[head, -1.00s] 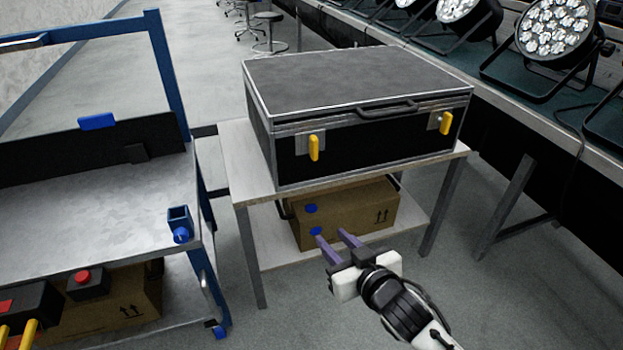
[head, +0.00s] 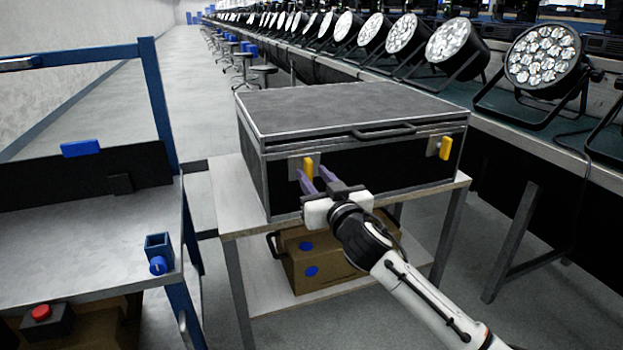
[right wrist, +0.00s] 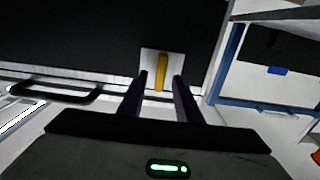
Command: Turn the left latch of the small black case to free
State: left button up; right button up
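The small black case (head: 350,170) with metal edges stands closed on a small table (head: 228,205). Its left latch has a yellow handle (head: 308,168), upright, partly hidden by my gripper in the head view. The right latch's yellow handle (head: 446,148) is slightly tilted. My right gripper (head: 312,180) is open, its fingers pointing at the left latch. In the right wrist view the yellow handle (right wrist: 161,72) lies between and just beyond the open fingertips (right wrist: 160,80), with a gap to each side and nothing gripped. My left gripper is not in view.
A cardboard box (head: 310,270) sits on the table's lower shelf. A blue-framed cart (head: 90,245) stands at left. A long bench with stage lights (head: 543,56) runs along the right. Open floor lies between cart and table.

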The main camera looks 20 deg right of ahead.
jog(key=shift+w, duration=0.9)
jog(key=shift+c, duration=0.2)
grip_shut()
